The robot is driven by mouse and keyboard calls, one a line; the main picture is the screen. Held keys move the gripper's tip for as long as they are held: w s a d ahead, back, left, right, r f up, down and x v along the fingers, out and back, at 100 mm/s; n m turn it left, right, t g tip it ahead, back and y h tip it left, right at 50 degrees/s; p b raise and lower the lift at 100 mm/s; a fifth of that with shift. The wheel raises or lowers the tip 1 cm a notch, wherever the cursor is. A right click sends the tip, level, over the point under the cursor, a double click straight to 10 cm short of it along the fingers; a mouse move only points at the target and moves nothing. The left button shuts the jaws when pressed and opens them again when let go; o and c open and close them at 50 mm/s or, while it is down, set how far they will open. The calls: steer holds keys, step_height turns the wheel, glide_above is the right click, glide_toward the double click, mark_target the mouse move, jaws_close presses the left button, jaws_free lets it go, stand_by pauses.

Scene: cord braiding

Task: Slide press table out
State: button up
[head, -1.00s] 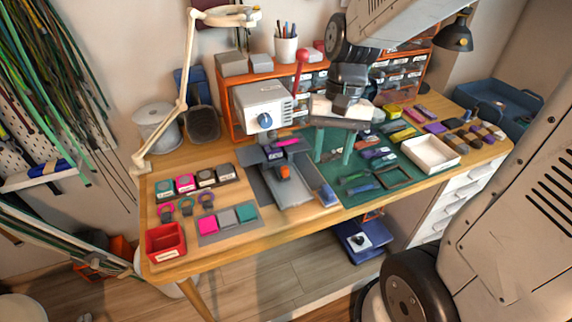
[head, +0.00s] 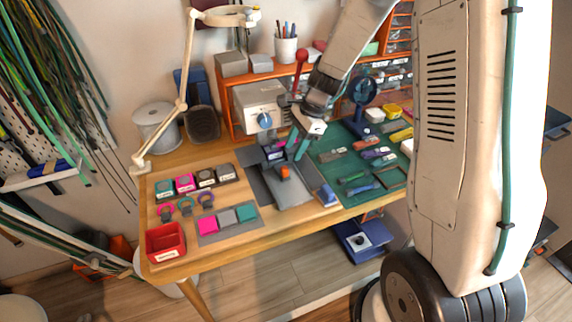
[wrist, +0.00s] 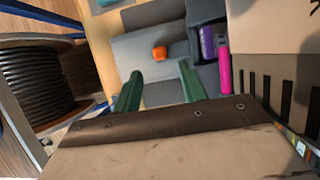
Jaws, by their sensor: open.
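The press (head: 262,105) is a white box with a blue dial and a red-knobbed lever, standing at the back middle of the workbench. Its grey press table (head: 295,190) lies low at the front, with an orange knob (head: 285,172) on it. The knob also shows in the wrist view (wrist: 159,53), on a grey surface beyond my fingers. My gripper (head: 297,145) has two teal fingers, spread apart and empty, just right of the press. It seems to be above and behind the orange knob, apart from it. A purple piece (wrist: 207,42) and a magenta strip (wrist: 224,66) lie in a dark holder beside the knob.
A green mat (head: 345,165) with several small parts lies to the right. Several coloured pads and a red bin (head: 166,242) are at the left. A lamp arm (head: 182,90) stands at the back left. My arm hides the bench's right end.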

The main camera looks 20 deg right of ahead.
mark_target(285, 167)
steer(key=x, duration=0.7)
